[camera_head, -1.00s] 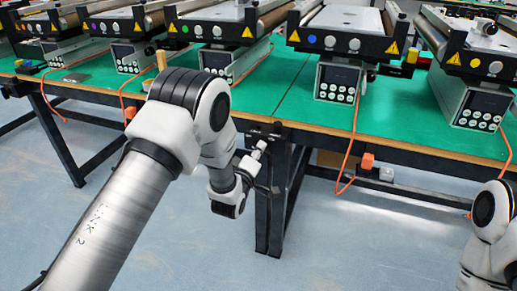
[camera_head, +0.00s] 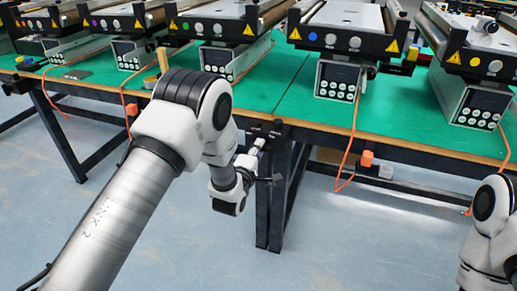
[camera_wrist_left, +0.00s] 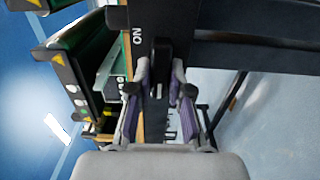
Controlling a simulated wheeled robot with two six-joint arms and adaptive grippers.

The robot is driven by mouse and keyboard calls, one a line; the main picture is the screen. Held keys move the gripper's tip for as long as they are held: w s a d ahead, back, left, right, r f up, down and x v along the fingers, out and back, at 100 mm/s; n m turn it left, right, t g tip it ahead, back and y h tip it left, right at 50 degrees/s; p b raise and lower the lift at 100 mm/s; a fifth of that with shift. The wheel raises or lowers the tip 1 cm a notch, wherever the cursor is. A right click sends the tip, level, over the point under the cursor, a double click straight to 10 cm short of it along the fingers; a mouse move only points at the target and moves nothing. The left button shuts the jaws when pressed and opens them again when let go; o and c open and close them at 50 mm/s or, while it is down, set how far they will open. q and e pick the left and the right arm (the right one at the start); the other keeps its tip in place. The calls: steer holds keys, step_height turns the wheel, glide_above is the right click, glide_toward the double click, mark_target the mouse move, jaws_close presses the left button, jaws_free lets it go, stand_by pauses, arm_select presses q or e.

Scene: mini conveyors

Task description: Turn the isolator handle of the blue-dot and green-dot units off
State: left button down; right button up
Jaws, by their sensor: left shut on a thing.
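The blue-dot unit (camera_head: 340,40) is a conveyor with a blue dot on its black front plate. The green-dot unit (camera_head: 215,29) stands left of it, with a green dot. A black isolator plate (camera_head: 272,127) is on the table's front edge between them. My left gripper (camera_head: 262,146) is at this plate. In the left wrist view, my left gripper (camera_wrist_left: 159,88) is shut on a black isolator handle (camera_wrist_left: 158,62), a finger on each side. An "ON" label shows beside the handle; another label is partly hidden. I cannot tell the handle's exact setting. My right gripper is out of view.
The green table (camera_head: 265,95) has a wooden front edge. Orange cables hang over it, with an orange connector (camera_head: 366,158) at right. A yellow-dot unit (camera_head: 478,60) stands at right and a purple-dot unit (camera_head: 110,22) at left. Black table legs stand below the isolator.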

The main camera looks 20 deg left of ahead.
arm_select(q)
steer(key=c, duration=1.1)
jaws_free()
steer(key=s, duration=1.2)
steer(key=shift+a, duration=0.25)
